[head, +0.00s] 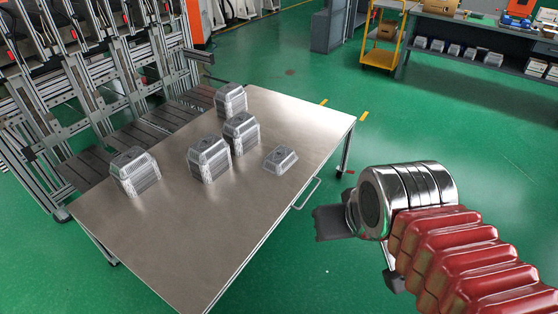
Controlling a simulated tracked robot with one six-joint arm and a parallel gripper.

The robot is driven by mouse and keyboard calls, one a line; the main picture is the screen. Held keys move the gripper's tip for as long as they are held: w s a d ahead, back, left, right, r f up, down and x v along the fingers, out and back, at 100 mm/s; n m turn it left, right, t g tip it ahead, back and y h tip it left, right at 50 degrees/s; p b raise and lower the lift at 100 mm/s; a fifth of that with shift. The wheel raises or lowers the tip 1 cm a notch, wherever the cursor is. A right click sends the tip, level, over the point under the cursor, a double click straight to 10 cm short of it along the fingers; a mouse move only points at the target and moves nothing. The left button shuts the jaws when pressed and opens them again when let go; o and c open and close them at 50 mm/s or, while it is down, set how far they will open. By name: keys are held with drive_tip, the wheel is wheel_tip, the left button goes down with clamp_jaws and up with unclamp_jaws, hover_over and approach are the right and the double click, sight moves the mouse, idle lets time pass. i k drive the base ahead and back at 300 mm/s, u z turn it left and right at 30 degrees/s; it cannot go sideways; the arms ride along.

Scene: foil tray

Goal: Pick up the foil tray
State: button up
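A single low foil tray (281,159) lies alone near the right edge of the metal table, apart from several tall stacks of foil trays. The stacks stand at the left (135,171), in the middle (209,160), just right of the middle (242,132) and at the back (231,100). My gripper (328,223) is off the table's right edge, over the floor, to the right of and nearer than the single tray. It touches no tray. Its fingers show only as a dark shape beside the chrome wrist, so their opening is unclear.
The metal table (187,237) is bare at its front and back right. A handle (308,193) sticks out from its right side. Metal frames (80,100) stand along its left. A yellow cart (381,55) and a grey workbench (470,50) stand far back; green floor between is open.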

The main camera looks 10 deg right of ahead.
sight(277, 162)
drive_tip(key=z, duration=1.4)
drive_tip(key=i, duration=2.75)
drive_tip(key=u, duration=0.05)
